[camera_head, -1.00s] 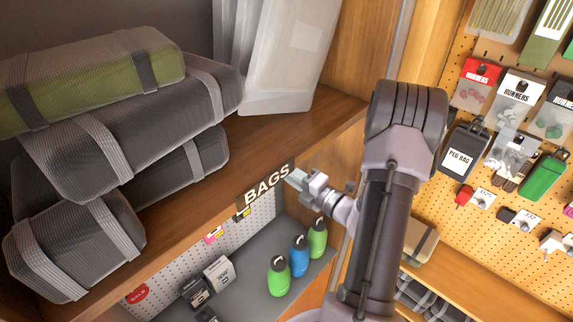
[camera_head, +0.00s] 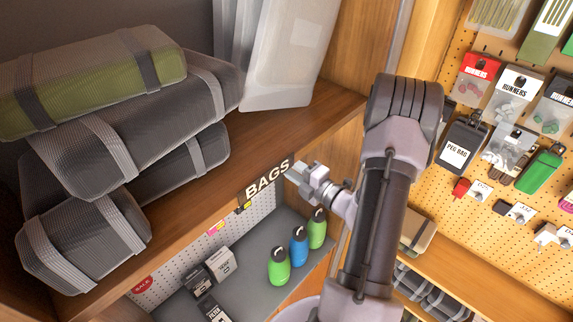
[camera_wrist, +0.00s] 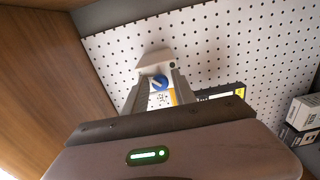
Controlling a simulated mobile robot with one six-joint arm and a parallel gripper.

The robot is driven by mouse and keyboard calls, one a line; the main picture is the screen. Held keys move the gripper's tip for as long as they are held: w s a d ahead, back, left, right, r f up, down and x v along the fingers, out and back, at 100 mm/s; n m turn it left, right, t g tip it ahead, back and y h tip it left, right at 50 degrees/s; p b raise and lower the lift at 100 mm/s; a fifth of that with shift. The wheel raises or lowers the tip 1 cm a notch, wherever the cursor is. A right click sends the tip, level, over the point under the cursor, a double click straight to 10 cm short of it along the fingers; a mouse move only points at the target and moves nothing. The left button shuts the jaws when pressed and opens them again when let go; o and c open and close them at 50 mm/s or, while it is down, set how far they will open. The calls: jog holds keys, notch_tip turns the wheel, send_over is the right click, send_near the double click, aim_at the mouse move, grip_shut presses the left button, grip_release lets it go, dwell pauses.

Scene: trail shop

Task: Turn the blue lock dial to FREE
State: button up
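The blue lock dial (camera_wrist: 158,83) shows in the wrist view, with a pale pointer mark on its face. It sits by a pale block (camera_wrist: 154,60) in front of the white pegboard. My gripper (camera_wrist: 159,80) has one finger on either side of the dial. The fingers look apart, with some gap around the dial; I cannot tell whether either touches it. No FREE lettering can be read. In the head view my gripper (camera_head: 297,172) is beside the BAGS sign (camera_head: 267,181), at the shelf's front edge, and the dial cannot be seen there.
A wooden shelf (camera_head: 285,128) carries strapped grey bags (camera_head: 170,105). Below it, bottles (camera_head: 298,255) and small boxes (camera_head: 220,265) stand on a grey surface. A wooden side panel (camera_wrist: 50,75) is close at left in the wrist view. A pegboard with hanging packets is at right.

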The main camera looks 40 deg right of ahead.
jog(key=shift+o, duration=0.5)
jog(key=s+d+b, duration=0.1)
jog(key=s+b, duration=0.2)
jog(key=s, duration=1.4)
jog(key=shift+s+d, duration=0.15)
jog(key=shift+s, duration=0.05)
